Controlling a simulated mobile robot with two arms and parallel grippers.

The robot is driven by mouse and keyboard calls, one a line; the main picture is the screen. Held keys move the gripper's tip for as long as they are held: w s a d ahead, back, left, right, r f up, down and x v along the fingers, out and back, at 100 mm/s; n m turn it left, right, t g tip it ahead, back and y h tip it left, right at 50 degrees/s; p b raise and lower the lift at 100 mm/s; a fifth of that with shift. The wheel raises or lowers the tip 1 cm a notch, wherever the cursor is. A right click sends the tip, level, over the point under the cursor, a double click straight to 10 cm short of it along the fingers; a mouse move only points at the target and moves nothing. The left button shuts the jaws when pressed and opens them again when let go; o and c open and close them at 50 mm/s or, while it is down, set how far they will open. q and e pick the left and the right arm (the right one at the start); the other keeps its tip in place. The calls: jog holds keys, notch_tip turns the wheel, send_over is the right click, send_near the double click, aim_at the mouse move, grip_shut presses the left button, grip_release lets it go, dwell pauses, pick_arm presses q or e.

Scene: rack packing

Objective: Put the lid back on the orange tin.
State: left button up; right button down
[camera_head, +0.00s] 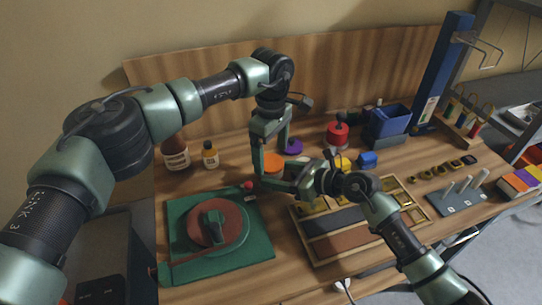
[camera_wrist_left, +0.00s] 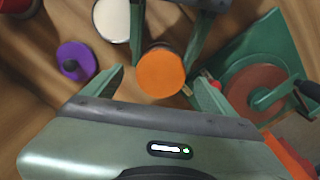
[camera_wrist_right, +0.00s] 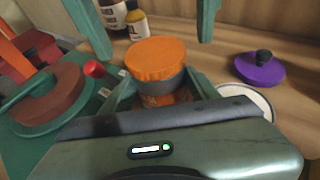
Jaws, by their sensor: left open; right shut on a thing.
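The orange tin (camera_wrist_right: 160,85) has a grey rim and an orange label, and a flat orange disc (camera_wrist_right: 155,58) covers its top, squarely seated as far as I see. My right gripper (camera_wrist_right: 162,92) is shut on the tin's sides, low down. The disc also shows in the head view (camera_head: 272,163) and from above in the left wrist view (camera_wrist_left: 160,73). My left gripper (camera_wrist_left: 162,88) is open above the tin, its fingers on either side of the disc with gaps. I cannot tell whether it touches. The tin's base is partly hidden.
A purple lid with a black knob (camera_wrist_right: 260,68) and a white round top (camera_wrist_left: 112,20) lie close beside the tin. A green board with a red-brown disc (camera_head: 217,222) stands front left. Bottles (camera_head: 210,155) stand behind. A compartment tray (camera_head: 345,240) fills the front right.

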pick_arm(q)
notch_tip(320, 180, up, 11)
jog(key=shift+f, duration=0.2)
pick_arm(e)
jog(key=shift+c, duration=1.6)
grip_release()
jog(key=b+v, duration=0.1)
jog(key=v, duration=0.6)
jog(key=shift+f+b, duration=0.1)
jog(key=shift+b, duration=0.25)
jog(key=shift+s+d+r, duration=0.25)
jog(key=shift+d, duration=0.1)
pick_arm(q)
jog(key=shift+f, duration=0.9)
